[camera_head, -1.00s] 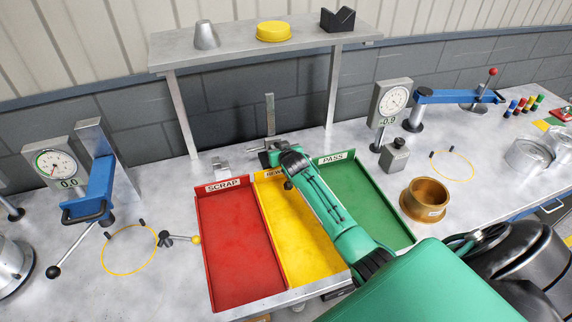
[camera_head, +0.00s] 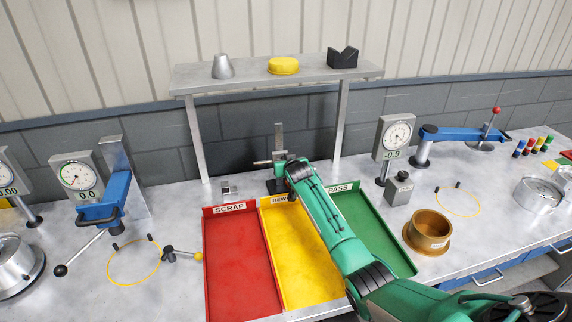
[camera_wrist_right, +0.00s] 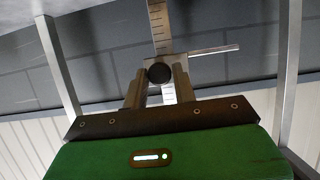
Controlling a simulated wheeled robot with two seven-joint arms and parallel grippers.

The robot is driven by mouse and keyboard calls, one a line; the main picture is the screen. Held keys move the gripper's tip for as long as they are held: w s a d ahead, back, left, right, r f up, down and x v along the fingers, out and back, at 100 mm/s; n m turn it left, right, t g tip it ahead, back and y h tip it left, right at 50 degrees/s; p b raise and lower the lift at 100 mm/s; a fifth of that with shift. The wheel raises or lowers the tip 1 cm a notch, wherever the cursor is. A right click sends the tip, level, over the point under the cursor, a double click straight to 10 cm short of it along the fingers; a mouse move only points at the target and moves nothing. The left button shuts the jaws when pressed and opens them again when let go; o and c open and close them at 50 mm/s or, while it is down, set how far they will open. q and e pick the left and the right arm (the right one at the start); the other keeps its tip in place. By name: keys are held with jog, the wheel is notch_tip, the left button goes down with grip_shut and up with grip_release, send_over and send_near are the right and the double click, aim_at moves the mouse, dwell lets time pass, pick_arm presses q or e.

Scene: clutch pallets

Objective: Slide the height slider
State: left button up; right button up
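The height gauge stands at the back of the bench, behind the trays. Its upright ruled scale (camera_head: 279,137) shows in the head view and again in the right wrist view (camera_wrist_right: 158,24). The height slider (camera_wrist_right: 176,58) sits on this scale, with a dark round knob (camera_wrist_right: 159,73) and a thin arm pointing right. My right gripper (camera_wrist_right: 160,80) reaches it from the front. Its two fingers lie close on either side of the slider and knob and look shut on it. In the head view my green right arm hides part of the gauge's base. My left gripper is out of view.
Red scrap (camera_head: 206,262), yellow rework (camera_head: 285,255) and green pass (camera_head: 385,235) trays lie in front of the gauge. A shelf (camera_head: 305,72) stands over it on two legs. A dial gauge (camera_head: 392,137) and brass ring (camera_head: 428,232) are on the right.

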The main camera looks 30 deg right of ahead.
jog(key=o, duration=0.3)
jog(key=b+v, duration=0.3)
jog(key=v, duration=1)
jog(key=shift+s+a+r+b, duration=0.1)
jog(key=shift+s+r+b, duration=0.05)
jog(key=shift+s+b, duration=0.2)
jog(key=shift+s, duration=0.1)
